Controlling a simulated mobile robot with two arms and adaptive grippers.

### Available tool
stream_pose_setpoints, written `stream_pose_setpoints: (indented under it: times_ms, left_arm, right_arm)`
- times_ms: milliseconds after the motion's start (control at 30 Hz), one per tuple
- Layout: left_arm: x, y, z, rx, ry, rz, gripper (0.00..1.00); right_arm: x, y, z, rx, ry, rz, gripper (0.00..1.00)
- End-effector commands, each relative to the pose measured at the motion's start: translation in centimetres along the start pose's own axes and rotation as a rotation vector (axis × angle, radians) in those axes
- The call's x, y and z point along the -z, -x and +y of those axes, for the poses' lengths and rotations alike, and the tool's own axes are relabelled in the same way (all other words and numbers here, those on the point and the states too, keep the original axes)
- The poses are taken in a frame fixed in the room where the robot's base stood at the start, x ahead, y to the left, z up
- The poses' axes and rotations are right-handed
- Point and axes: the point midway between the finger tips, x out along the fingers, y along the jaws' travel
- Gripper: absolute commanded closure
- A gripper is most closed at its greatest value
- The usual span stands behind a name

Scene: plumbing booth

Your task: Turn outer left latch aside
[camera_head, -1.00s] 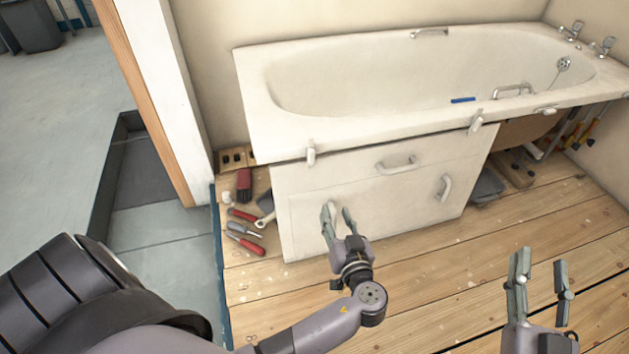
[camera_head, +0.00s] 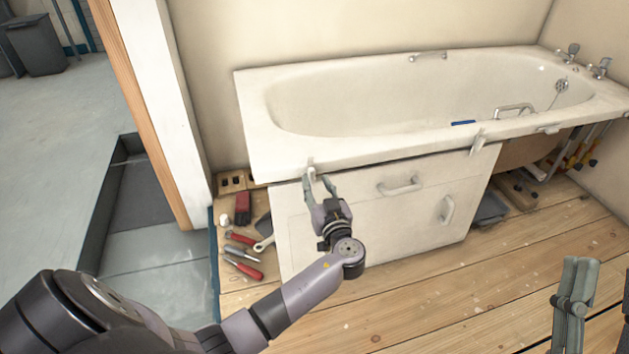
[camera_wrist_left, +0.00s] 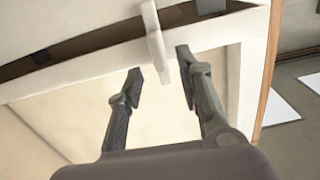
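The outer left latch (camera_head: 310,171) is a small white bar at the left of the bath's front rim. It stands roughly upright over the seam between the rim and the white front panel (camera_head: 367,225). In the left wrist view the latch (camera_wrist_left: 155,42) crosses the dark gap above the panel. My left gripper (camera_head: 318,182) is open at the latch; its fingertips hide the lower part in the head view. In the left wrist view the gripper's fingers (camera_wrist_left: 160,72) are apart, with the latch's lower end between or just beyond them; contact is unclear. My right gripper (camera_head: 575,290) is partly cut off at lower right.
A second white latch (camera_head: 478,141) sits farther right on the rim of the bathtub (camera_head: 385,145). The panel has two handles (camera_head: 400,186). Red-handled tools (camera_head: 244,265) and a brush (camera_head: 242,208) lie left of the panel. The wooden floor in front is clear.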

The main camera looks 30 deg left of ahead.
Motion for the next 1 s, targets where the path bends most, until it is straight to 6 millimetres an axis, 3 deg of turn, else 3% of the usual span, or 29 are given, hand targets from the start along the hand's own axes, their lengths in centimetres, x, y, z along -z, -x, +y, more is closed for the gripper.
stream_pose_setpoints:
  times_ms: [200,567,1000]
  left_arm:
    - [-0.1,-2.4,0.0,-0.001,-0.002,0.001,0.67]
    - [0.0,-2.8,0.0,-0.001,-0.001,0.0,0.67]
    - [0.0,-2.7,0.0,-0.001,-0.001,0.0,0.97]
  right_arm:
    - [1.4,0.1,-0.2,0.003,-0.004,0.08,0.6]
    - [1.7,0.2,-0.2,0.003,-0.005,0.096,0.6]
    - [1.7,0.1,-0.2,0.003,-0.004,0.095,0.6]
